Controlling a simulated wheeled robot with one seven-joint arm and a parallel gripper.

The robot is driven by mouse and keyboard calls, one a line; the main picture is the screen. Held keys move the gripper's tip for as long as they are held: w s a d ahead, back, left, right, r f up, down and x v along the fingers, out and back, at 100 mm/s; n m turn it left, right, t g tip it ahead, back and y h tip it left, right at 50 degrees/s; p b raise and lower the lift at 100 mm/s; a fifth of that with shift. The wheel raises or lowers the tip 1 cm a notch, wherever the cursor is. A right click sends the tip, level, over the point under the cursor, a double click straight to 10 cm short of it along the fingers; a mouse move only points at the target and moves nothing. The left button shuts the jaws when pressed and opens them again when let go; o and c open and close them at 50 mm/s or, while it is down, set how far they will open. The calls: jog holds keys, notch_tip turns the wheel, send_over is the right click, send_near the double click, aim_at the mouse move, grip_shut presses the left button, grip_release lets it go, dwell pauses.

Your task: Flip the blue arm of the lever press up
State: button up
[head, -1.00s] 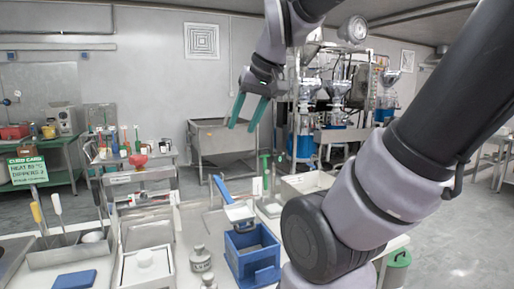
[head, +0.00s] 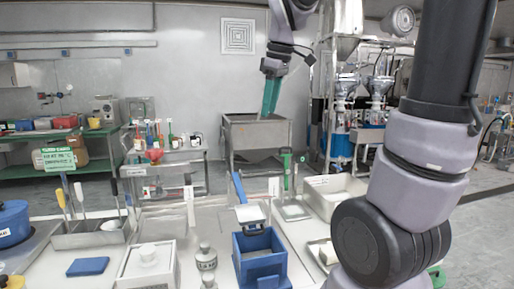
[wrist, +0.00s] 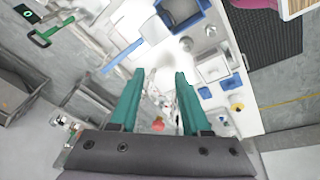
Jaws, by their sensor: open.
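In the wrist view the blue arm (wrist: 125,54) lies ahead of the fingers, and the blue box (wrist: 181,11) is at the top. My gripper (head: 270,97) has teal fingers pointing down, high above and behind the press. In the wrist view my gripper (wrist: 158,76) is open, with nothing between its fingers.
A steel hopper (head: 257,133) is behind. Air above the counter is clear.

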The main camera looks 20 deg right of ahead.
jog(key=w+a+f+n+g+h, duration=0.1)
jog(key=w+a+f+n+g, duration=0.2)
jog(key=w+n, duration=0.6)
notch_tip(320, 180, down, 11)
jog(key=shift+w+t, duration=0.2)
jog(key=shift+t, duration=0.1)
jog(key=shift+f, duration=0.1)
grip_shut()
dwell(1.0)
grip_release()
